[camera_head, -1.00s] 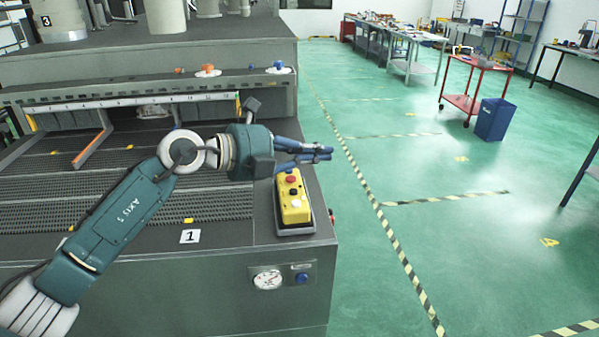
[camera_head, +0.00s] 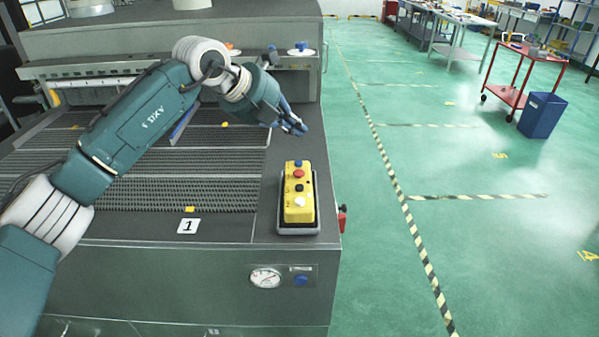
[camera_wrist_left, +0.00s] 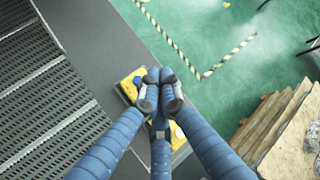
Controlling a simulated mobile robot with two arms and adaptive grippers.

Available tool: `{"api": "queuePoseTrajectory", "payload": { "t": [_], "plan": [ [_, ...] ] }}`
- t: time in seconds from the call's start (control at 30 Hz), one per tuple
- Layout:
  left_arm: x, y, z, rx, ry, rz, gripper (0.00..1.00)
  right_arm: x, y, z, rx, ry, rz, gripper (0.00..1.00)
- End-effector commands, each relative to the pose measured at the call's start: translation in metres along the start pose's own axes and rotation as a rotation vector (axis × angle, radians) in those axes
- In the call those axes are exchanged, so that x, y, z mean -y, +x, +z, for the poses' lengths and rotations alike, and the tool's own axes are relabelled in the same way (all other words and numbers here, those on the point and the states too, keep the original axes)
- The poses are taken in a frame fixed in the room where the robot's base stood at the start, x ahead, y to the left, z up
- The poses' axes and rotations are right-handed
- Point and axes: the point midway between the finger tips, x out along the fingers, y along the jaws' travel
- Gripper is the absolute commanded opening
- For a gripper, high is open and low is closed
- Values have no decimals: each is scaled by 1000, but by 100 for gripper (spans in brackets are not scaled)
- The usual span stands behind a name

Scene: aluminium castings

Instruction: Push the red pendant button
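The yellow pendant (camera_head: 296,213) lies in a grey holder at the machine's right front corner. The red button (camera_head: 298,174) is near its far end, between a blue button and a black one. A white button is at the near end. My left gripper (camera_head: 299,129) is just past the far end of the pendant in the head view, fingers angled down to the right, apart from it. In the left wrist view its fingertips (camera_wrist_left: 161,88) are together and empty, overlapping the yellow pendant (camera_wrist_left: 130,88) and hiding the red button. My right gripper is not in view.
The grey machine top (camera_head: 200,227) has ribbed grating left of the pendant. A red part (camera_head: 342,218) sticks out from the machine's right side. A gauge (camera_head: 265,278) is on its front. Green floor to the right is open, with a red cart (camera_head: 512,97) and blue bin (camera_head: 541,115).

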Motion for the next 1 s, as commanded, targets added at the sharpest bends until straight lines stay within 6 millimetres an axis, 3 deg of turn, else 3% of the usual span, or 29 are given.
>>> {"api": "queuePoseTrajectory", "payload": {
  "t": [0.27,0.6,1.0],
  "plan": [
    [-14,20,-14,-1,0,-1,0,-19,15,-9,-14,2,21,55],
    [-39,54,-39,0,0,-1,0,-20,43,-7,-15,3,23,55],
    [-43,60,-44,0,1,-1,0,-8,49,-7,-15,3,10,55]
  ]
}}
